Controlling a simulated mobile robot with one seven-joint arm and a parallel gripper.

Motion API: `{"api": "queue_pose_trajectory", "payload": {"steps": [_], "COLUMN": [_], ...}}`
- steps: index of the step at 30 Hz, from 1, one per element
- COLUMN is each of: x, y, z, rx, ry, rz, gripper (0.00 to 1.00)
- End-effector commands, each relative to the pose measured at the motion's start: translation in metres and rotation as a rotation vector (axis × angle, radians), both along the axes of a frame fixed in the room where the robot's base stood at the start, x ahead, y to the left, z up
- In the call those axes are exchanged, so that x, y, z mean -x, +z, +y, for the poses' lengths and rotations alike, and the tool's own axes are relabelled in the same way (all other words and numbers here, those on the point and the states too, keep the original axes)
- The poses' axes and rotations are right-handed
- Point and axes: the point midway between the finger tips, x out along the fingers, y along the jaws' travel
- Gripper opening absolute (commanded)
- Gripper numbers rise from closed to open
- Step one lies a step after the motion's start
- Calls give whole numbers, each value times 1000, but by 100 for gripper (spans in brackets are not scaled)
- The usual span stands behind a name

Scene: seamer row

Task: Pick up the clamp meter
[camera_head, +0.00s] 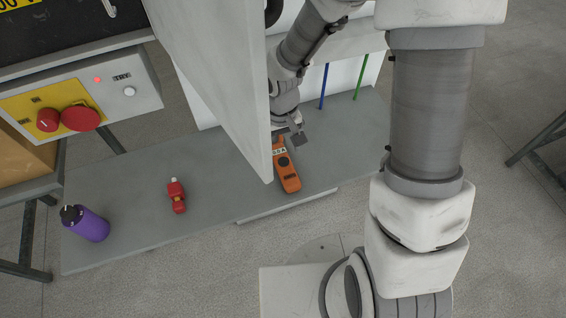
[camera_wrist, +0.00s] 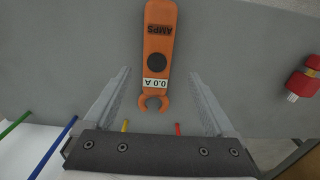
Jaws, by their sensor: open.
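The orange clamp meter (camera_head: 287,170) lies on the grey shelf (camera_head: 130,185), close to a panel edge. In the wrist view the clamp meter (camera_wrist: 158,45) shows its dark dial, a "0.0 A" display and its open hook end pointing toward my gripper. My gripper (camera_wrist: 158,85) is open, with one finger on each side of the hook end and clear gaps to both. In the head view my gripper (camera_head: 297,132) is just beyond the meter's far end, partly hidden by the panel. Nothing is held. The height between fingers and meter is hard to tell.
A grey upright panel (camera_head: 215,70) stands just left of the meter. A control box (camera_head: 130,85) with red knobs is at upper left. Blue and green rods (camera_head: 361,77) are behind.

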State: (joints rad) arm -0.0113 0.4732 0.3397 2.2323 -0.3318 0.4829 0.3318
Motion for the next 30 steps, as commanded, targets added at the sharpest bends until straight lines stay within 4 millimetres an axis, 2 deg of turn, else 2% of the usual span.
{"api": "queue_pose_trajectory", "payload": {"steps": [4,12,22,23,30], "x": [0,0,-1,-1,-1], "y": [-10,-48,-54,-54,-54], "z": [-1,-5,-5,-5,-5], "rx": [0,1,0,0,0], "ry": [0,0,0,0,0], "rz": [1,2,-1,-1,-1], "gripper": [90,90,90,86,43]}}
